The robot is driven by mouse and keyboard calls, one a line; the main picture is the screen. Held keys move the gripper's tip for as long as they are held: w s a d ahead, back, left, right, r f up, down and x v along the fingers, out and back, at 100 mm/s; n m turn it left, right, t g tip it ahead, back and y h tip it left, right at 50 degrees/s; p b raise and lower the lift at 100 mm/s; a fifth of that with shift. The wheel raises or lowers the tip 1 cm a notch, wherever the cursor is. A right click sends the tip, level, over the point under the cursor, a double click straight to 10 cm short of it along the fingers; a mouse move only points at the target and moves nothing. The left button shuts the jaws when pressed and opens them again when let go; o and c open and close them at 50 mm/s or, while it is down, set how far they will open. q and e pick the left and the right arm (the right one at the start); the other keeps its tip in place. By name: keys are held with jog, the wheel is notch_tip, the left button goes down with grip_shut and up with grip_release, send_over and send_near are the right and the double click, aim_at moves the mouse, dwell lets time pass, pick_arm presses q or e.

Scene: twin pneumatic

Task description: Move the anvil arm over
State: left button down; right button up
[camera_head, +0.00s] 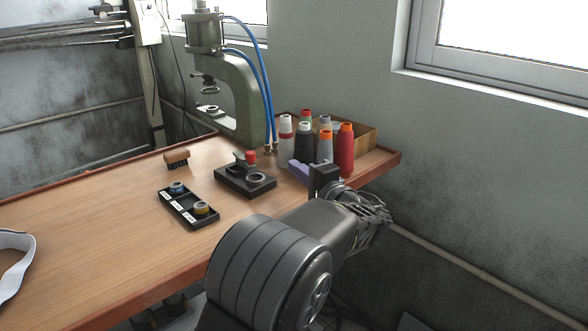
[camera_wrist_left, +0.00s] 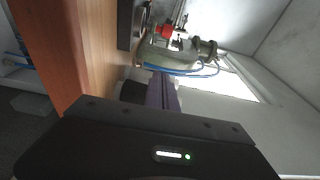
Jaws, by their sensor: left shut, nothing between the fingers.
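A green pneumatic press (camera_head: 240,92) stands at the back of the bench, with blue hoses. In front of it is a black base (camera_head: 232,180) with a metal ring (camera_head: 257,179) and a small red knob (camera_head: 251,157) on a dark part. I cannot tell surely which part is the anvil arm. My left gripper (camera_head: 294,165) has purple fingers, closed together and empty, to the right of the black base and apart from it. In the left wrist view the shut fingers (camera_wrist_left: 160,77) point towards the hoses, and the red knob (camera_wrist_left: 166,31) is beyond them. My right gripper is not in view.
Several thread cones, including a red one (camera_head: 346,152), stand close behind my left gripper, by a wooden box (camera_head: 363,137). A white strap (camera_head: 14,262) lies far left. The left-middle bench is clear.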

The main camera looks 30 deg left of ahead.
pick_arm(q)
jog(key=x, duration=0.8)
jog(key=shift+w+a+p, duration=0.1)
jog(key=shift+a+p, duration=0.1)
jog(key=shift+p, duration=0.15)
jog(key=shift+s+a, duration=0.3)
jog(key=shift+s, duration=0.25)
jog(key=shift+s+a, duration=0.35)
jog(key=shift+s, duration=0.2)
jog(key=shift+s+a, duration=0.45)
